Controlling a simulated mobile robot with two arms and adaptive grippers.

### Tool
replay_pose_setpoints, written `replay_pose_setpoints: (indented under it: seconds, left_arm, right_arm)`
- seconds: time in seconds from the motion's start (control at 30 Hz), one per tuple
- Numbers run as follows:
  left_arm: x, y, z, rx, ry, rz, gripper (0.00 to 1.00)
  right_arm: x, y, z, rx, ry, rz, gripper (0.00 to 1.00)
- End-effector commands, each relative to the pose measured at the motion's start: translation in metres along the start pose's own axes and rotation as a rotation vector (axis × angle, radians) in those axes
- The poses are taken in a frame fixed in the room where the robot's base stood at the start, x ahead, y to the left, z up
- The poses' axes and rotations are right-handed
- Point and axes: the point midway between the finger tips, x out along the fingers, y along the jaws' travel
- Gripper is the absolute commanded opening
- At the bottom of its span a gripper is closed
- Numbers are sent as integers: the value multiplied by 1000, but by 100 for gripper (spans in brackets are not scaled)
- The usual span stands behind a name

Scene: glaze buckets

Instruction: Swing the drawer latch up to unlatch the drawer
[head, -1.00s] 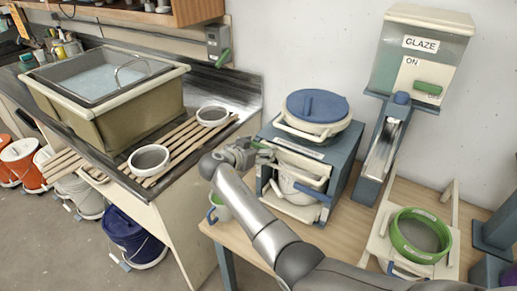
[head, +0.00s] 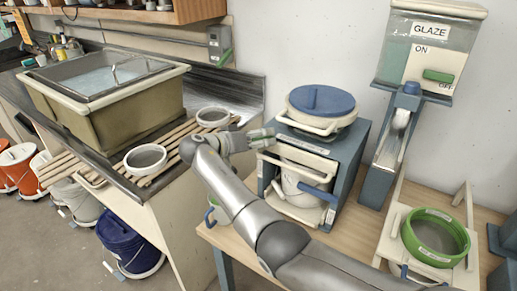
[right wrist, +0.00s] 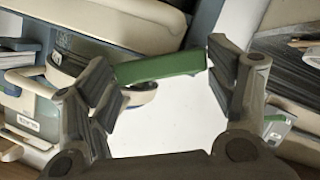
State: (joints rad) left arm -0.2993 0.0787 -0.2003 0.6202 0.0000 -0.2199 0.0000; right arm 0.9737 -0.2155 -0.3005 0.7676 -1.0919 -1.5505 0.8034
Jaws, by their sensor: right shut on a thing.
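The drawer latch shows as a green grip (head: 262,137) at the upper left front of the blue-and-cream cabinet (head: 345,165). In the right wrist view the green grip (right wrist: 160,67) lies between the fingers. My right gripper (head: 250,139) is shut on this green grip, reaching it from the left. A slanting blue bar (head: 308,190) crosses the cabinet front, with a white pot-like body (head: 292,180) behind it. The latch pivot is hard to make out. My left gripper is not in view.
A blue-lidded pot (head: 320,101) sits on the cabinet. A glaze dispenser (head: 430,45) and a green-rimmed sieve (head: 435,236) stand to the right. Two grey bowls (head: 146,158) rest on slats by the sink (head: 105,105). My right forearm passes over the table's left front (head: 235,240).

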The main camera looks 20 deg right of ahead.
Motion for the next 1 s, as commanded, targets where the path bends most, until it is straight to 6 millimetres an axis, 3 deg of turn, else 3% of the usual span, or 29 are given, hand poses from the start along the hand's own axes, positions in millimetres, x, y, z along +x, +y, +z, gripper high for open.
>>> replay_pose_setpoints:
  seconds: [0.2,0.7,0.73,0.87,1.0]
  left_arm:
    - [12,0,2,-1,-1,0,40]
    - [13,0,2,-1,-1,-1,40]
    - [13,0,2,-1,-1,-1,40]
    - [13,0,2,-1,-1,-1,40]
    - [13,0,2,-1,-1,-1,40]
  right_arm:
    - [0,-1,-3,-60,5,28,34]
    - [-1,0,-5,-77,5,34,34]
    - [-1,0,-5,-77,5,34,81]
    - [-1,0,-4,-77,4,34,98]
    - [-1,-1,-4,-78,3,34,99]
